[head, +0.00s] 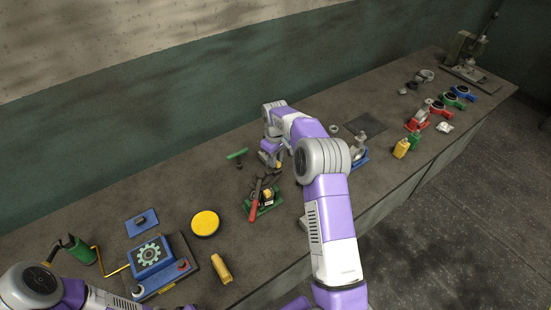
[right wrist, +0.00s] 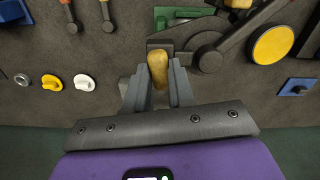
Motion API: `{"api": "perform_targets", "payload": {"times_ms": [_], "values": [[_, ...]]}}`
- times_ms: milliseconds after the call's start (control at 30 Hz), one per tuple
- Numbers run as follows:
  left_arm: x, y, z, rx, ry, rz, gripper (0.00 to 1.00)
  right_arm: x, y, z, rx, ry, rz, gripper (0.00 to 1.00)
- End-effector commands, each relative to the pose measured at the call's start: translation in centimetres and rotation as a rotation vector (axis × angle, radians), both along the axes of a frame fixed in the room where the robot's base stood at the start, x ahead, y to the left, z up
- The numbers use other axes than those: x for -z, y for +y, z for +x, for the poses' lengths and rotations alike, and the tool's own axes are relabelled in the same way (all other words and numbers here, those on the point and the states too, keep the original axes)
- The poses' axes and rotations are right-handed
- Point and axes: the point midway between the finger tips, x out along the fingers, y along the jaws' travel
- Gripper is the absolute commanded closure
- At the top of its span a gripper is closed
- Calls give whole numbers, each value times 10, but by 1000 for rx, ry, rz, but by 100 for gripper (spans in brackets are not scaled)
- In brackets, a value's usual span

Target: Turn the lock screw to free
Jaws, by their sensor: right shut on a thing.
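My right gripper (head: 268,158) is over the back middle of the bench in the head view, partly hidden by its own arm. In the right wrist view its fingers (right wrist: 157,92) are shut on a tan, rounded handle (right wrist: 158,66). The handle sits against a dark block (right wrist: 158,45), beside a grey round part with an arm (right wrist: 207,57). I cannot tell from these frames whether this handle is the lock screw. A green base (right wrist: 180,15) lies just beyond it. My left arm enters at the bottom left of the head view; its gripper is not seen.
A yellow disc (head: 205,223) and a blue box with a gear sign (head: 150,255) stand to the left.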

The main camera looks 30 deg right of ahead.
Motion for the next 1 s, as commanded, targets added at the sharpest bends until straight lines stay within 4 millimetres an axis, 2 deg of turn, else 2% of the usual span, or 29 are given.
{"api": "perform_targets", "payload": {"times_ms": [1000], "values": [[-8,0,0,0,0,0,57,1,0,-1,-963,3,1,100]]}}
